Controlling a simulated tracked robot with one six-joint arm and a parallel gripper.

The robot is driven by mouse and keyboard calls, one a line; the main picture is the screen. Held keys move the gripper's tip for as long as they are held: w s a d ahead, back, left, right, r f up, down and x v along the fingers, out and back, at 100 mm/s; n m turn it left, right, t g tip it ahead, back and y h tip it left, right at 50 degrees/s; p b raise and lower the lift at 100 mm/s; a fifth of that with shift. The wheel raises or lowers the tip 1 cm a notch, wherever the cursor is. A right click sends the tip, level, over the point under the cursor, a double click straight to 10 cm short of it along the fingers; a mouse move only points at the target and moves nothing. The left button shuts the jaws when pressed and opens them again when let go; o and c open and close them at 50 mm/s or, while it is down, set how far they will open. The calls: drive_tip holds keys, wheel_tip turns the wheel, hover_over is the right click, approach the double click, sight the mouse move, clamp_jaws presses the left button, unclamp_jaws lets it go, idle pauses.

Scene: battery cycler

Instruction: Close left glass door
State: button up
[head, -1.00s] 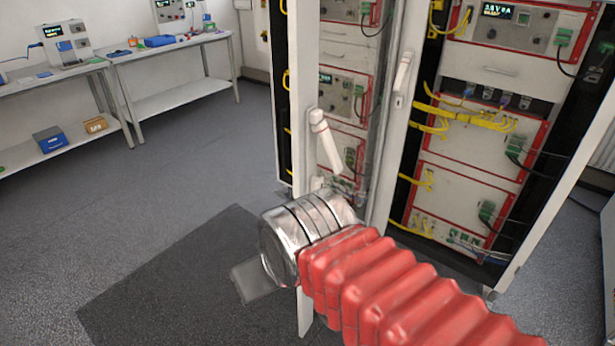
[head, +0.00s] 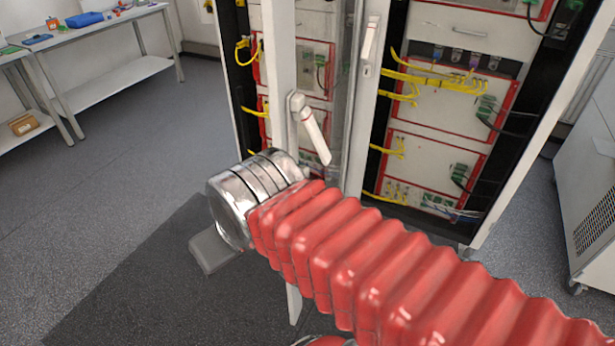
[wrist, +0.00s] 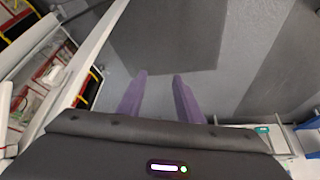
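The left glass door (head: 281,75) stands open from the cabinet, its white frame nearly edge-on, with a tilted white lever handle (head: 315,135). Cabinet shelves show through its glass. A second white upright with a handle (head: 370,45) stands to its right. My red-sleeved arm crosses in front of the door's lower part, its silver wrist left of the frame. In the wrist view, the purple fingers of my gripper (wrist: 158,76) are apart with nothing between them. A white frame bar (wrist: 78,72) runs diagonally to their left. I cannot tell whether my arm touches the door.
The open cabinet bay holds red-edged units (head: 440,110) and yellow cables (head: 435,80). A grey wheeled unit (head: 590,185) stands at the right. A workbench (head: 110,85) is at the back left. The floor (head: 130,160) between bench and cabinet is clear.

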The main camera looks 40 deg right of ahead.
drive_tip(key=w+d+f+m+g+y, duration=0.1)
drive_tip(key=d+f+m+g+y, duration=0.1)
drive_tip(key=d+f+m+y, duration=0.4)
drive_tip(key=d+f+m+g+y, duration=0.1)
drive_tip(key=d+m, duration=0.2)
drive_tip(key=m, duration=0.6)
drive_tip(key=s+d+m+t, duration=0.1)
drive_tip(key=d+m+t, duration=0.5)
drive_tip(key=d, duration=0.6)
drive_tip(key=s+d+m+t+y, duration=0.1)
drive_tip(key=s+d+m+t, duration=0.1)
drive_tip(key=d+m+t, duration=0.5)
drive_tip(key=d+m, duration=0.2)
drive_tip(key=d, duration=0.4)
drive_tip(key=shift+s+f, duration=0.25)
drive_tip(key=shift+w+a, duration=0.1)
drive_tip(key=x, duration=1.3)
drive_tip(key=shift+w+a+r, duration=0.25)
